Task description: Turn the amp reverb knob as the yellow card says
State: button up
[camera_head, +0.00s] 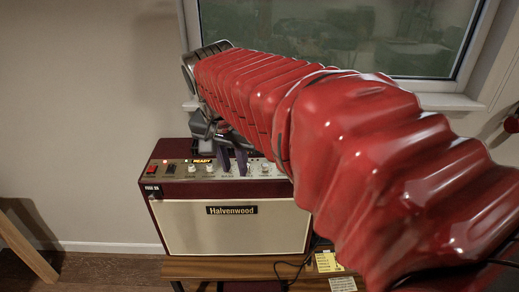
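The amp (231,228) is a dark red cabinet with a cream front marked Halvenwood, standing on a wooden bench. Its top panel has a row of pale knobs; one pale knob (192,168) shows left of my gripper and another (265,168) right of it. I cannot read which is reverb. My gripper (233,168) points down at the panel with two purple fingers apart, close over the middle-right knobs. Whether they touch a knob is too small to tell. The yellow card (328,262) lies on the bench, right of the amp; its writing is unreadable.
A white card (343,284) lies in front of the yellow one. A dark cable (292,264) runs along the bench (215,268). A window (350,35) is behind.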

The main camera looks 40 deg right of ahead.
jog(key=s+a+f+n+t+y, duration=0.2)
jog(key=s+a+f+n+t, duration=0.1)
jog(key=s+a+f+n, duration=0.4)
jog(key=s+a+n, duration=0.3)
jog(key=s+a, duration=0.1)
jog(key=shift+n+y, duration=0.3)
jog(key=shift+o, duration=0.9)
jog(key=shift+d, duration=0.15)
